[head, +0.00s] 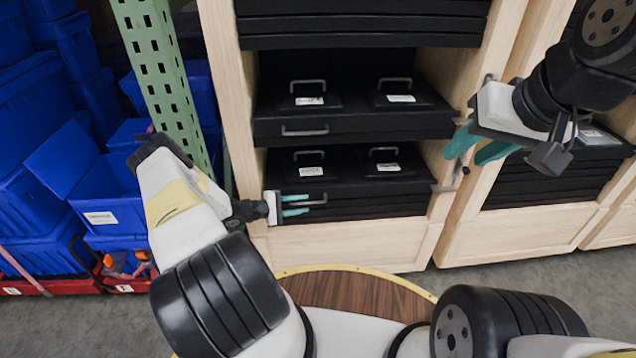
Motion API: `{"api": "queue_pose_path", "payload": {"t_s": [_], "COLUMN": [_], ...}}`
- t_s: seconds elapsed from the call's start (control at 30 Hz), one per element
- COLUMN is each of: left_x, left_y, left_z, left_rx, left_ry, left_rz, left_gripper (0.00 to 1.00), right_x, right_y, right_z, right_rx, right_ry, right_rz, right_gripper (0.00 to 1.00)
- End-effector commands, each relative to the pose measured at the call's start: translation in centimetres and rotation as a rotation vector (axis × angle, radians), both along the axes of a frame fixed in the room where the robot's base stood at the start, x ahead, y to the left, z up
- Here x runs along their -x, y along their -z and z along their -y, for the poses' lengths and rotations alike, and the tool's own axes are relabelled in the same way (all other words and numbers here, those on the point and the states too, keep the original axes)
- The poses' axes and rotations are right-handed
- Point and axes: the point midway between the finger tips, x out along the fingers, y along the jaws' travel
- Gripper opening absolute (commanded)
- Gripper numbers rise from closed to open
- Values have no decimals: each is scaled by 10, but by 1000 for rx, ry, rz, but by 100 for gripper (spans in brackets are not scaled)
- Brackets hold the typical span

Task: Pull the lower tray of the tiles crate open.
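The tiles crate is a wooden-framed rack (345,243) with black trays; I cannot read its labels. The upper tray (385,125) has a grey bar handle (304,131) on its front. The lower tray (385,198) sits below it, with a similar handle (322,203) partly hidden by my fingers. My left gripper (296,205) is at that handle, its teal fingers above and below the bar with a gap between them; contact is unclear. My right gripper (480,150) is open and empty in front of the rack's right post.
A green perforated post (158,75) and stacked blue bins (40,190) stand left of the rack. Another wooden rack with black trays (560,170) stands on the right.

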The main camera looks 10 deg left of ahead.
Motion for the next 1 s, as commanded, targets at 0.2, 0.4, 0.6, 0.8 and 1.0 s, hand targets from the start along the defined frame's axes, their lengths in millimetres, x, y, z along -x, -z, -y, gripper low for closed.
{"api": "queue_pose_path", "payload": {"t_s": [0.2,0.4,0.6,0.8,1.0], "left_x": [-15,-18,-18,-18,-17], "left_y": [5,7,7,6,6], "left_z": [21,26,26,25,25], "left_rx": [1,1,1,1,1], "left_ry": [1,0,0,0,0], "left_rz": [0,-1,-1,-1,-1], "left_gripper": [32,32,23,0,0], "right_x": [0,0,0,0,0], "right_y": [0,0,0,0,0], "right_z": [0,0,0,0,0], "right_rx": [0,0,0,0,0], "right_ry": [0,0,0,0,0], "right_rz": [0,0,0,0,0], "right_gripper": [36,36,36,36,36]}}
